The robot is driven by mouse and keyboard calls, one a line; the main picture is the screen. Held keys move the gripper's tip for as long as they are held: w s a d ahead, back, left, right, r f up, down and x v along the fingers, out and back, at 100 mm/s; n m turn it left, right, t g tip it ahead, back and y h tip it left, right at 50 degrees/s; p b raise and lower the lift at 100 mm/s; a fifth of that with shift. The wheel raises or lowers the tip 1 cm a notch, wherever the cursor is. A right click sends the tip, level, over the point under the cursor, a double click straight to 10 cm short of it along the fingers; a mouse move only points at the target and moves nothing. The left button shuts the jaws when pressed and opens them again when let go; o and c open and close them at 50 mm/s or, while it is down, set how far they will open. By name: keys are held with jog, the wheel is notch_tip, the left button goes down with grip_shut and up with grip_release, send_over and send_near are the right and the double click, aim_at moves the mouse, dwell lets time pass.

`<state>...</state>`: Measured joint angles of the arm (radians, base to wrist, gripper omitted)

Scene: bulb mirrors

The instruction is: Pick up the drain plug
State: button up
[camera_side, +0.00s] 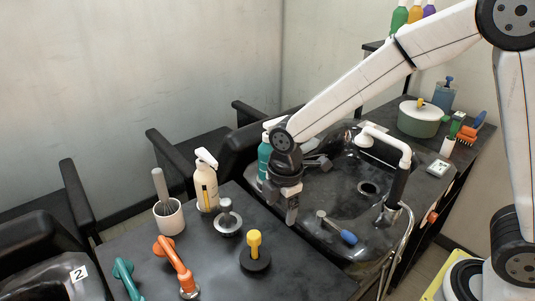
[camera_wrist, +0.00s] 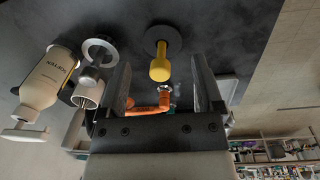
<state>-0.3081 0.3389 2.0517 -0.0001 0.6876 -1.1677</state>
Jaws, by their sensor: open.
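Two plug-like things stand upright on the dark tabletop, and I cannot be sure which is the drain plug. One has a yellow handle on a round black base (camera_side: 255,262); in the wrist view its yellow knob (camera_wrist: 160,70) is ahead, between the fingers' lines. The other has a grey knob on a round metal base (camera_side: 229,227); it also shows in the wrist view (camera_wrist: 98,52), left of the left finger. My gripper (camera_side: 292,212) is open and empty, above and right of both in the side view; its fingers (camera_wrist: 160,66) are spread in the wrist view.
Near the plugs stand a cream pump bottle (camera_side: 207,185), a white cup with a whisk (camera_side: 168,217), and orange (camera_side: 175,262) and teal (camera_side: 125,278) handled things. A black basin (camera_side: 345,205) with a blue-handled tool (camera_side: 340,232) lies to the right.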

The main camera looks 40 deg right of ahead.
aim_at(254, 234)
jog(key=a+n, duration=0.2)
jog(key=w+a+n, duration=0.1)
jog(key=a+n, duration=0.1)
jog(key=w+a+n, duration=0.1)
jog(key=a+n, duration=0.1)
jog(key=shift+f+g, duration=0.15)
jog(key=shift+g, duration=0.25)
jog(key=shift+f, duration=1.3)
jog(key=shift+s, duration=0.1)
jog(key=shift+f, duration=2.6)
grip_shut()
